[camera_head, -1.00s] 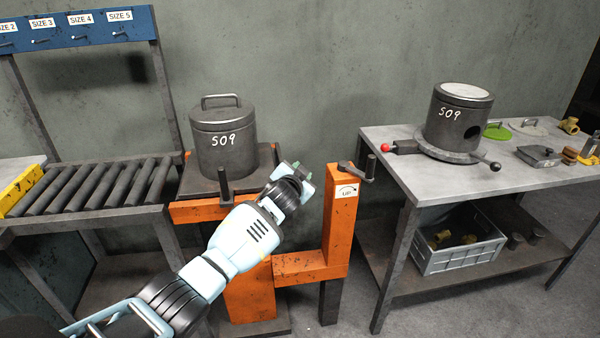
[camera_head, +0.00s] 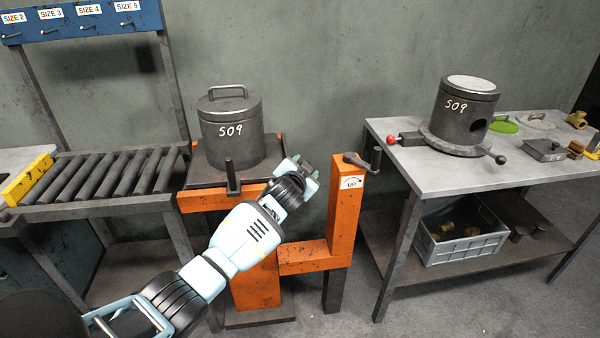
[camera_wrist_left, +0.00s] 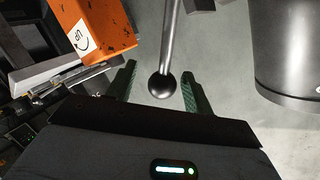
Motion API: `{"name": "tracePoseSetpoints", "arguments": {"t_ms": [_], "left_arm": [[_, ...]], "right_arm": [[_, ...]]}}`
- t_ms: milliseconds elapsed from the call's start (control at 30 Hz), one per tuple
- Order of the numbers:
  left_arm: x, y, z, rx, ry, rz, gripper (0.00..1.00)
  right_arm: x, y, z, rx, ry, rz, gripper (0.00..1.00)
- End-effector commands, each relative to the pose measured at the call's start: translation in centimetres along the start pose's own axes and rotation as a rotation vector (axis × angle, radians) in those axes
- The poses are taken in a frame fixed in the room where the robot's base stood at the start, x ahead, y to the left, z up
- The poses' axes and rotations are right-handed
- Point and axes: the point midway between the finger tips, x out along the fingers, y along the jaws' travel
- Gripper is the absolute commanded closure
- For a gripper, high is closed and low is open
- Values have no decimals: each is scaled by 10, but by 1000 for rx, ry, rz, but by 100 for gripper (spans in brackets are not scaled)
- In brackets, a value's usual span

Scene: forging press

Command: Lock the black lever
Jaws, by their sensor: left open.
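In the left wrist view, a dark metal rod ends in a black ball (camera_wrist_left: 162,85), which lies between my open left fingers with a gap on each side. I see no contact. In the head view, my left gripper (camera_head: 307,173) is beside the orange stand's plate, left of the post marked UP. A black-knobbed lever (camera_head: 497,158) shows on the ring under the container on the right table. I cannot tell whether it is the same lever as in the wrist view. My right gripper is not in view.
A lidded container (camera_head: 230,135) marked S09 stands on the orange stand, left of my gripper. The orange post (camera_head: 345,215) carries a crank (camera_head: 362,162). A red-knobbed lever (camera_head: 393,140) is on the table (camera_head: 425,170). A roller conveyor (camera_head: 100,180) is at left.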

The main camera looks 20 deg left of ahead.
Motion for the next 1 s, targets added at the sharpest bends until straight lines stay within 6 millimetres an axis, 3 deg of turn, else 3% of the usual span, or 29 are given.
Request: {"name": "tracePoseSetpoints", "arguments": {"t_ms": [100,400,1000], "left_arm": [[-18,-2,-4,-2,4,-1,48],[-48,-1,-1,-1,0,0,48],[-53,1,1,-1,-2,1,48]], "right_arm": [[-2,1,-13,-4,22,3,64],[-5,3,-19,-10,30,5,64],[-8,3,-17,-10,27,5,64]]}}
